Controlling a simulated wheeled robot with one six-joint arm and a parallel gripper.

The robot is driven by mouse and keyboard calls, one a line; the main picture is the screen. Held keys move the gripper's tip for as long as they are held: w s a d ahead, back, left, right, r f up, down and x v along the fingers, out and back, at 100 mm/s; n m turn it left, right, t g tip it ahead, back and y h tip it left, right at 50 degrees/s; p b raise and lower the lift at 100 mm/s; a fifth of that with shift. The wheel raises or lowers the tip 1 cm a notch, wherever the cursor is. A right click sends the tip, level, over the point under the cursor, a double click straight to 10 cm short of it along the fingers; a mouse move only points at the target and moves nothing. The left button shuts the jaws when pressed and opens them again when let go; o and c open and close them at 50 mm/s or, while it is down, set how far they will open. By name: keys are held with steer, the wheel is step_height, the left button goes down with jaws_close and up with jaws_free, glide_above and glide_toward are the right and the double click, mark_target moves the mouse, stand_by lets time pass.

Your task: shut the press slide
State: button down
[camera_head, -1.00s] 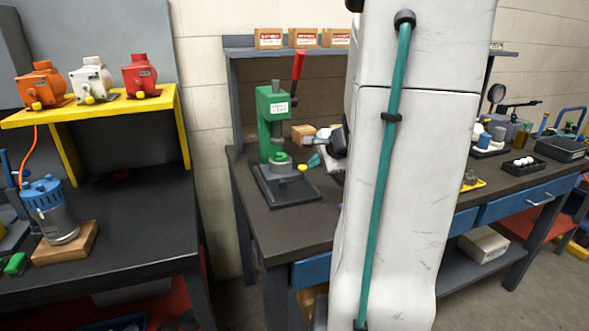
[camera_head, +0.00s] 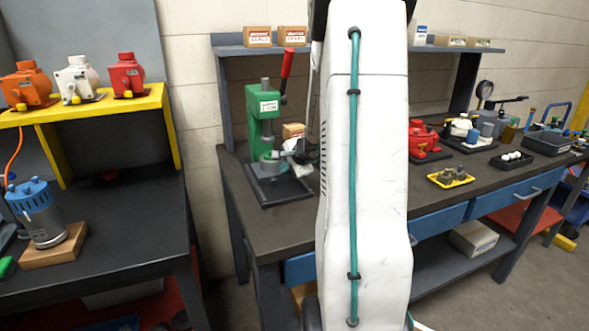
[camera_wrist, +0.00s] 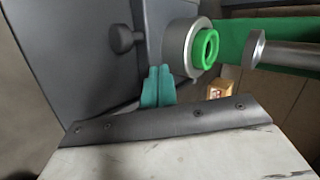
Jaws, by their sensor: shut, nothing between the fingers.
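The press (camera_head: 254,125) is green with a red lever (camera_head: 287,66) and stands on a dark base plate (camera_head: 288,193) on the bench. In the wrist view a grey round piece with a green ring (camera_wrist: 207,49) faces the metal ram (camera_wrist: 288,54). A dark knob (camera_wrist: 121,40) sticks out on its other side, over a grey plate. I cannot tell which part is the slide or how far it stands open. My gripper (camera_wrist: 157,71) is shut and empty, its teal fingertips close beside the round piece. Contact cannot be told. In the head view my arm hides part of the area.
A small box (camera_head: 293,131) stands behind the press. To the right on the bench (camera_head: 440,200) are a red pump (camera_head: 421,138), a yellow tray (camera_head: 451,178) and other parts. A separate bench on the left holds a blue-topped motor (camera_head: 42,213) and a yellow shelf (camera_head: 105,108).

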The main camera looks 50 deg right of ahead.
steer(key=shift+w+d, duration=0.1)
steer(key=shift+w, duration=0.3)
steer(key=w+d, duration=0.2)
steer(key=w, duration=0.1)
steer(key=shift+w+r, duration=0.1)
steer(key=shift+r, duration=0.05)
stand_by(0.3)
